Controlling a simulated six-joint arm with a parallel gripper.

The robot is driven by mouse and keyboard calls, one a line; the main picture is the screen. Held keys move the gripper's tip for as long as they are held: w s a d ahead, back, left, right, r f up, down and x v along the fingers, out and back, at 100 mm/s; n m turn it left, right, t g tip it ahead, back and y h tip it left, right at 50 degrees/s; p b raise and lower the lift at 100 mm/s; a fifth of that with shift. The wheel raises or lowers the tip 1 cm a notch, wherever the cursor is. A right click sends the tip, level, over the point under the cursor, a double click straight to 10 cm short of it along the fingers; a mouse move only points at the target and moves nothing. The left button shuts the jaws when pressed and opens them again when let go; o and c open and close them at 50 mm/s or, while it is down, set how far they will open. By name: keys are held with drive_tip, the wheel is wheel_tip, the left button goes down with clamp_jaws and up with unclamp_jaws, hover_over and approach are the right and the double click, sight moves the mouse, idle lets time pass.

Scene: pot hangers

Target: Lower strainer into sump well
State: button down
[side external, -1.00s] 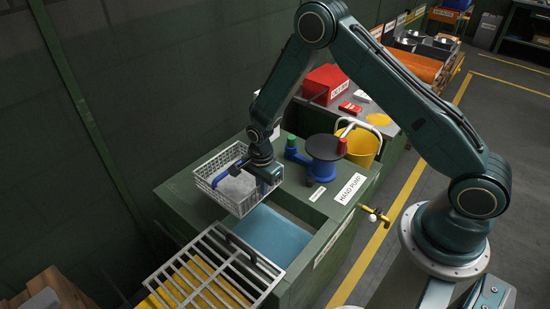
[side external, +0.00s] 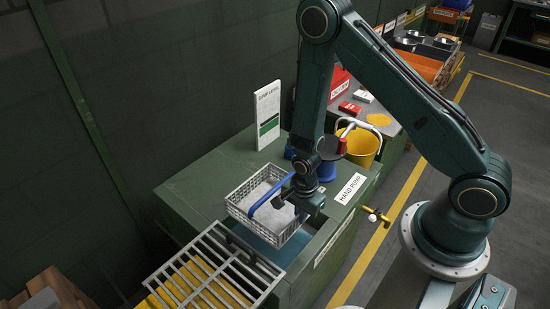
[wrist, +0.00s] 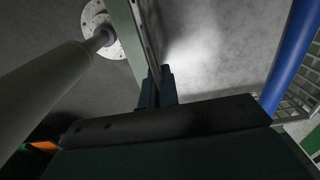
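The strainer (side external: 240,208) is a grey wire basket with a blue arched handle (side external: 262,200). It is over the sump well (side external: 257,243), whose blue inside shows below and beside it. I cannot tell its exact height above the well. My gripper (side external: 284,201) is at the strainer's right side and moves with it. In the wrist view my fingers (wrist: 158,88) are close together and the handle (wrist: 292,55) passes to their right. The exact point of grip is hidden.
A slatted grate (side external: 215,265) lies at the front of the green bench (side external: 190,190). A sump level sign (side external: 267,115) stands behind the well. A blue spool-like hand pump (side external: 328,170) is close to the right of my wrist, with a yellow bucket (side external: 363,148) beyond.

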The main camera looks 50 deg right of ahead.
drive_tip(key=shift+f, duration=0.15)
wheel_tip(320, 180, down, 16)
drive_tip(key=shift+f, duration=0.15)
idle(2.6)
drive_tip(key=c, duration=2.1)
unclamp_jaws()
drive_tip(key=o, duration=0.5)
drive_tip(key=shift+r, duration=6.9)
